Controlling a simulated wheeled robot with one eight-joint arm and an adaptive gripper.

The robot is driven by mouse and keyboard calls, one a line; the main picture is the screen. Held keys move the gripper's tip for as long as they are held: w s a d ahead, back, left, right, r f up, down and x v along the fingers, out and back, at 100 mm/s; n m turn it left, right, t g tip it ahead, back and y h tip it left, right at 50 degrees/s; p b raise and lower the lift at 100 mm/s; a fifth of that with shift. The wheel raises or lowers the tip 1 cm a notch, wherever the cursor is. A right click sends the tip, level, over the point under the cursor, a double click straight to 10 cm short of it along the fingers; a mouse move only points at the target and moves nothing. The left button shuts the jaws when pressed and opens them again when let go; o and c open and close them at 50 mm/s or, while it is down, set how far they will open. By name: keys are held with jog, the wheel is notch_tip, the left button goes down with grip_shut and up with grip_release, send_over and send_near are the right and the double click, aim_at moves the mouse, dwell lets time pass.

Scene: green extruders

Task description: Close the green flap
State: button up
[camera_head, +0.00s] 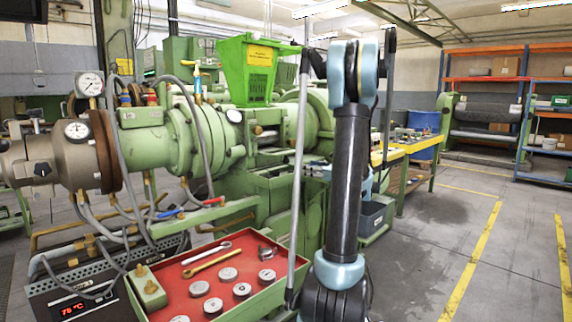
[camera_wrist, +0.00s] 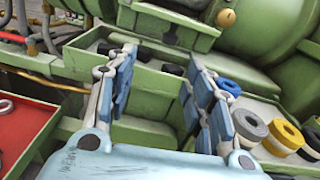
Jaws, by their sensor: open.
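I cannot tell for certain which part is the green flap. A bright green hopper (camera_head: 232,75) with a yellow label stands on top of the green extruder (camera_head: 205,135) in the head view. A thin green edge sticks out to the right from its top. In the wrist view a green box-like panel (camera_wrist: 165,25) lies beyond my fingers. My gripper (camera_wrist: 160,55) is open, its two blue-padded fingers apart with nothing between them. It is above a green tray (camera_wrist: 75,62) that holds black rings. In the head view my arm hides part of the machine.
A red-topped tray (camera_head: 225,262) with wrenches and several round metal parts stands at front left. Grey and yellow rolls (camera_wrist: 285,136) lie at the right in the wrist view. A yellow bench (camera_head: 408,146) and shelves stand further back. The floor at right is clear.

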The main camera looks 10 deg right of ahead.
aim_at(286, 158)
jog(key=shift+m+t, duration=0.3)
jog(key=shift+m, duration=0.2)
jog(key=x, duration=1.1)
jog(key=w+d+x, duration=0.1)
jog(key=x, duration=0.5)
jog(key=shift+c, duration=0.6)
jog(key=shift+d+r, duration=0.1)
grip_shut()
